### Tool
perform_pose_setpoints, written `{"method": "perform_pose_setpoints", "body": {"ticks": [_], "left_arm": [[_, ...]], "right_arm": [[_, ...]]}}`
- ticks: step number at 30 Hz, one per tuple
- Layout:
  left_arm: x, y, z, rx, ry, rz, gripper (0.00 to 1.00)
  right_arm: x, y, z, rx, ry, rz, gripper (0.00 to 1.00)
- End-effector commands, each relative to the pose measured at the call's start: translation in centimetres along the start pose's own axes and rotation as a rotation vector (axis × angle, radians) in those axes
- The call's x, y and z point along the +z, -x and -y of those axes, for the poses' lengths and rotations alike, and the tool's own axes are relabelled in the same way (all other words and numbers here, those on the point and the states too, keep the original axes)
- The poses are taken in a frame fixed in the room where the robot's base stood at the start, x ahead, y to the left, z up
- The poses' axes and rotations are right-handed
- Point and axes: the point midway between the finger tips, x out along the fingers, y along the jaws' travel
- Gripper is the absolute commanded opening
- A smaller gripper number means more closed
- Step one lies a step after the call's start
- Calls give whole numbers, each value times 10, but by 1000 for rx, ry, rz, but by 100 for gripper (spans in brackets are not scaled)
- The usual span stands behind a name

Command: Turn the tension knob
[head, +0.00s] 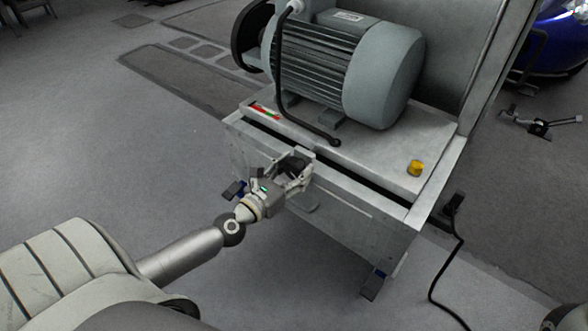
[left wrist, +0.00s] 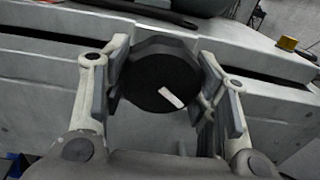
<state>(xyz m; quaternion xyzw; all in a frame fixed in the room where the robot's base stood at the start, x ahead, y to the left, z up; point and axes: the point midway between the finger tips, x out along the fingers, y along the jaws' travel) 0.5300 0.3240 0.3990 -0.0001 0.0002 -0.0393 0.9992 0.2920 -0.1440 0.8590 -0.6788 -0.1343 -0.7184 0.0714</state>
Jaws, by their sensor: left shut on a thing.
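The tension knob (left wrist: 158,72) is a black, faceted knob with a white pointer mark, on the front face of the grey metal stand. In the left wrist view the mark points to the lower right. My left gripper (left wrist: 164,80) is shut on the knob, with a finger on each side of it. In the head view my left gripper (head: 299,170) is at the front of the stand, and its fingers mostly hide the knob. My right gripper is not in view.
The grey stand (head: 340,205) carries a large grey motor (head: 345,60). A yellow knob or button (head: 415,168) is on its top plate at the right. A black cable (head: 445,270) runs along the floor at the right. The floor left of the stand is open.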

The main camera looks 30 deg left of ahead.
Motion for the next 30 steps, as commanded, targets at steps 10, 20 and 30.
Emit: {"method": "perform_pose_setpoints", "body": {"ticks": [10, 20, 30], "left_arm": [[1, 0, -1, 1, -73, 0, 30], [2, 0, -1, 2, -327, -1, 30], [3, 0, -2, 1, -653, -1, 30]], "right_arm": [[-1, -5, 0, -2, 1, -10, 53], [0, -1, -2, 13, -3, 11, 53], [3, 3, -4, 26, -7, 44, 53]]}}
